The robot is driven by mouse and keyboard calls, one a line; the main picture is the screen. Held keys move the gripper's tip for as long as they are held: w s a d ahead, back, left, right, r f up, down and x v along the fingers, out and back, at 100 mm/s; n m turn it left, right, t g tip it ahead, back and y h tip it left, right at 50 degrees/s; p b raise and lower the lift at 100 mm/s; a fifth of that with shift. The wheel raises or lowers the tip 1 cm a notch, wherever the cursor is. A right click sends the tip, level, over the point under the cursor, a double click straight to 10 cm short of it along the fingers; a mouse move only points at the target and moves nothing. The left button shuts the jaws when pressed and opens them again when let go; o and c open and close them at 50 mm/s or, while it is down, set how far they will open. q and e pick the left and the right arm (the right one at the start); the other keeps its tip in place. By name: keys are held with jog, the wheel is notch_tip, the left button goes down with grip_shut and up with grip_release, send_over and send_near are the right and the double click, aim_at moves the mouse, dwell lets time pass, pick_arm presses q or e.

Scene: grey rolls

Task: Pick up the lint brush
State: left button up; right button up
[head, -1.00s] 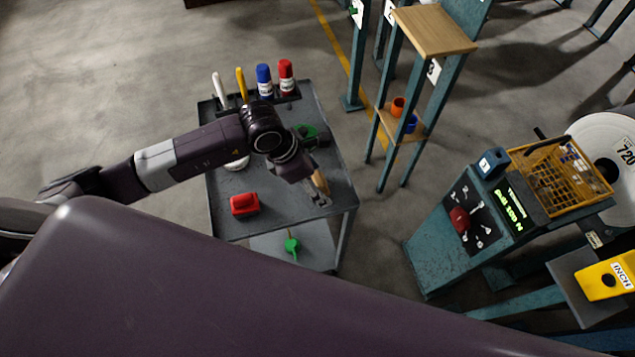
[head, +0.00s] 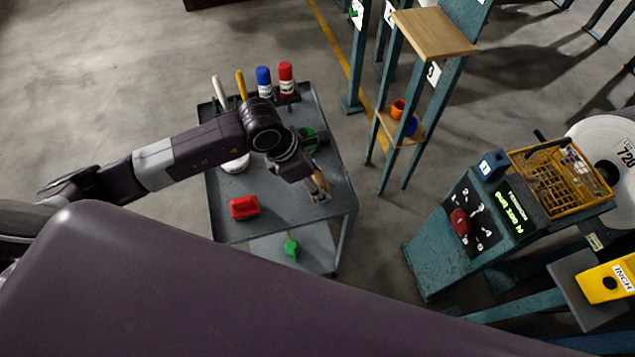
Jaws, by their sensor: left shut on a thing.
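My left gripper (head: 317,192) is over the right part of the grey cart's top, with its fingers pointing down and to the right. It is shut on a small tan, wood-coloured piece that I take to be the lint brush (head: 322,181). Most of the brush is hidden by the fingers and wrist. I cannot tell whether it touches the cart top. My right gripper is not in view.
The cart (head: 228,227) also holds a red block (head: 244,207), a green item (head: 308,139) beside my wrist, and blue (head: 264,80) and red (head: 287,78) cans at the back. A teal stand (head: 440,235) is to the right.

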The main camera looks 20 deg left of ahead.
aim_at(318, 178)
pick_arm(q)
notch_tip(318, 178, up, 19)
jog(key=b, duration=0.2)
jog(key=s+a+m+g+y, duration=0.1)
jog(key=s+a+m+g, duration=0.1)
jog(key=m, duration=1)
jog(key=s+a+f+m+g+y, duration=0.1)
jog(key=s+m+g, duration=0.4)
jog(key=m, duration=0.7)
jog(key=s+a+y, duration=0.1)
jog(key=a, duration=0.1)
jog(key=shift+s+a+f+m+y, duration=0.15)
jog(key=shift+a+f+m+y, duration=0.15)
jog(key=shift+a+m, duration=0.1)
